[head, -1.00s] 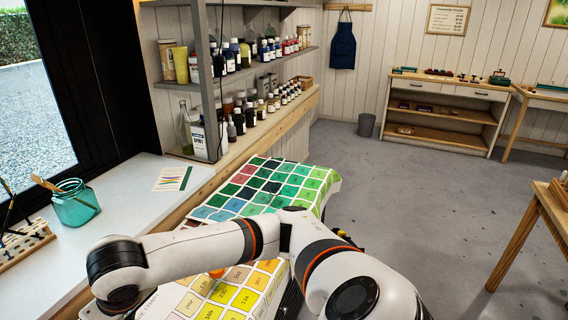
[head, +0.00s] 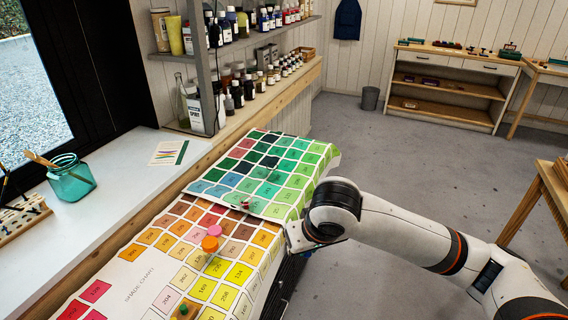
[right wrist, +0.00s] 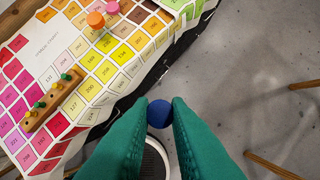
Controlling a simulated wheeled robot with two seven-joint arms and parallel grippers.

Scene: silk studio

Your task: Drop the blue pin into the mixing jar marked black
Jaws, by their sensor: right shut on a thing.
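The blue pin (right wrist: 159,114) shows its round blue head in the right wrist view, between the green fingers of my right gripper (right wrist: 160,107). The gripper is shut on it and holds it past the edge of the shade chart, over the floor side. In the head view my right arm comes in from the right, with its wrist end beside the chart's right edge; the pin is hidden there. My left gripper is in no frame. I cannot make out a jar marked black.
The shade chart (head: 128,273) carries an orange pin (head: 210,244), a pink pin (head: 215,231) and a wooden pin strip (right wrist: 52,101). A teal jar with brushes (head: 70,182) stands on the left counter. Shelves of bottles (head: 237,51) stand behind. Grey floor (head: 420,170) is open.

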